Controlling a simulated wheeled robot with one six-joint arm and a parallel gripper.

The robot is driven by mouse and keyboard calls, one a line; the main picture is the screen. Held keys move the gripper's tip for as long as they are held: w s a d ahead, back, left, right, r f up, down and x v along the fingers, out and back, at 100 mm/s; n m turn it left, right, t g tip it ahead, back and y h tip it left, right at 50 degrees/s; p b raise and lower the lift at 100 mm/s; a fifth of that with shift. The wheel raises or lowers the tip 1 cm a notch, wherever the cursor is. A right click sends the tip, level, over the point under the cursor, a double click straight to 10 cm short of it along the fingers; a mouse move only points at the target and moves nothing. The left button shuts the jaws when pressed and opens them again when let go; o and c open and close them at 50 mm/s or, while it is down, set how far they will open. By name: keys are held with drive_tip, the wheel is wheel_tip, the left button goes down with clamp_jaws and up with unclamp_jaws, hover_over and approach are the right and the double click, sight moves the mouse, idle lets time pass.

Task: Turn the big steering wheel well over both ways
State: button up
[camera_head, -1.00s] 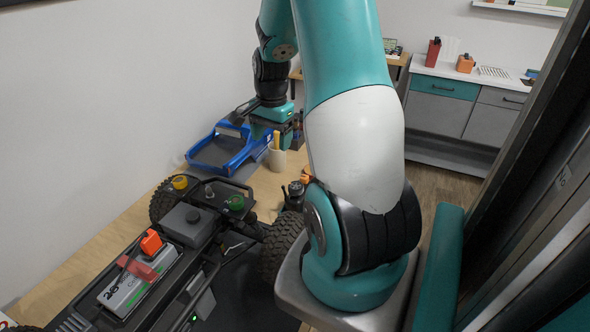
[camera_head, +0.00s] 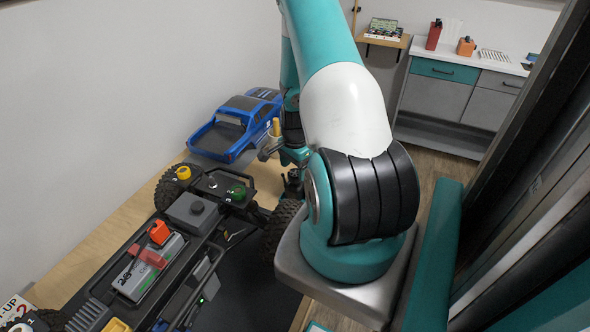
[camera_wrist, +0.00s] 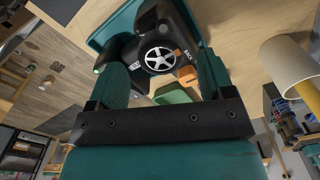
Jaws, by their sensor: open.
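The steering wheel (camera_wrist: 159,58) is a black ring with white spokes on a black controller (camera_wrist: 150,24) in the wrist view. An orange pointer (camera_wrist: 186,75) and a "BACK" label sit beside it. My gripper (camera_wrist: 162,72) is open, with one teal finger on each side of the wheel. I cannot tell whether either finger touches it. In the head view a dark part of the controller (camera_head: 292,184) shows beside the crawler's tyre. The wheel itself and my fingertips are not clear there, and my arm covers part of the area.
The crawler chassis (camera_head: 190,212) lies along the wooden bench (camera_head: 120,219), left of the controller. A blue truck body (camera_head: 238,127) stands behind it. A pale cup (camera_wrist: 290,68) stands close to the right finger. A grey cabinet (camera_head: 437,98) stands at the back right.

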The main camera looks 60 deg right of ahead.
drive_tip(key=shift+f, duration=1.25)
drive_tip(key=c, duration=0.9)
drive_tip(key=shift+n, duration=0.4)
drive_tip(key=n+b, duration=0.1)
drive_tip(key=n, duration=0.1)
drive_tip(key=shift+n+b, duration=0.35)
drive_tip(key=shift+n, duration=0.05)
drive_tip(key=shift+n+b, duration=0.75)
drive_tip(key=shift+n, duration=1.45)
